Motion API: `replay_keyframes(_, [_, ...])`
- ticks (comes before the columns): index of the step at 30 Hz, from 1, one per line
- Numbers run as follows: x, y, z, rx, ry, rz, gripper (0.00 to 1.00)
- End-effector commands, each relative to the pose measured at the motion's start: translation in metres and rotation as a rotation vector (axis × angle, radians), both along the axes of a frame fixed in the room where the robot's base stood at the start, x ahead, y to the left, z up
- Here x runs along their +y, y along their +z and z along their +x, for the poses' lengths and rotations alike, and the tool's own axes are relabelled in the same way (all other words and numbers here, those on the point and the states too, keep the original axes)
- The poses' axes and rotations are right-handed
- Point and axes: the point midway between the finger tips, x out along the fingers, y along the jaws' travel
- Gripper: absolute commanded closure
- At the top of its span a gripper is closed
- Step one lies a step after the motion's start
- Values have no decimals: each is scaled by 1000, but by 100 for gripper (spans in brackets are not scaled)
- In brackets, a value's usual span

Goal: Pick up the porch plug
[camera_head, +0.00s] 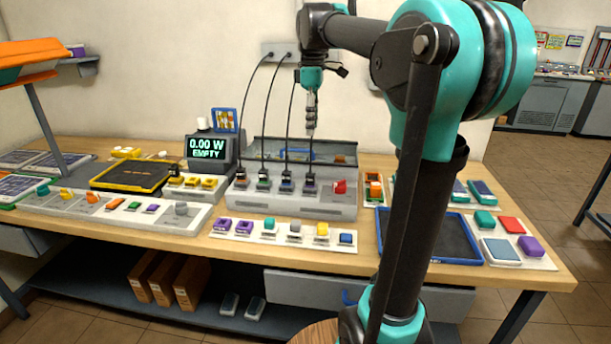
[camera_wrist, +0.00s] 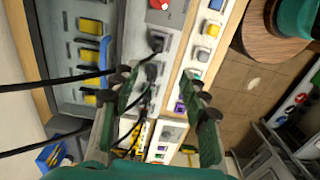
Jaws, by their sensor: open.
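Several black-cabled plugs stand upright in a row in the grey socket station (camera_head: 300,207): one with orange (camera_head: 241,174), one with green (camera_head: 263,179), one with blue (camera_head: 287,183) and one with purple (camera_head: 310,185) at its foot. I cannot read any label, so I cannot tell which is the porch plug. My gripper (camera_head: 310,128) hangs above the right end of this row, apart from the plugs. In the wrist view my gripper (camera_wrist: 168,100) has its two fingers spread and nothing between them is held. Dark plugs (camera_wrist: 157,42) and their cables show beyond the fingers.
A red button (camera_head: 339,187) sits right of the plugs. The cables run up to a wall outlet (camera_head: 281,51). A white strip of coloured blocks (camera_head: 283,240) lies in front. A display (camera_head: 207,150) stands at left, a blue-rimmed tray (camera_head: 464,263) at right.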

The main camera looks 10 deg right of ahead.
Motion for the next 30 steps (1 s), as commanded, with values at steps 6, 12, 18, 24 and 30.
replay_keyframes(6, [0,-38,0,0,0,0,55])
replay_keyframes(12, [0,-78,0,-1,-1,0,55])
replay_keyframes(18, [0,-109,0,-1,-2,0,55])
replay_keyframes(24, [0,-120,1,-1,-2,0,55])
replay_keyframes(30, [3,-146,5,-1,-1,0,55])
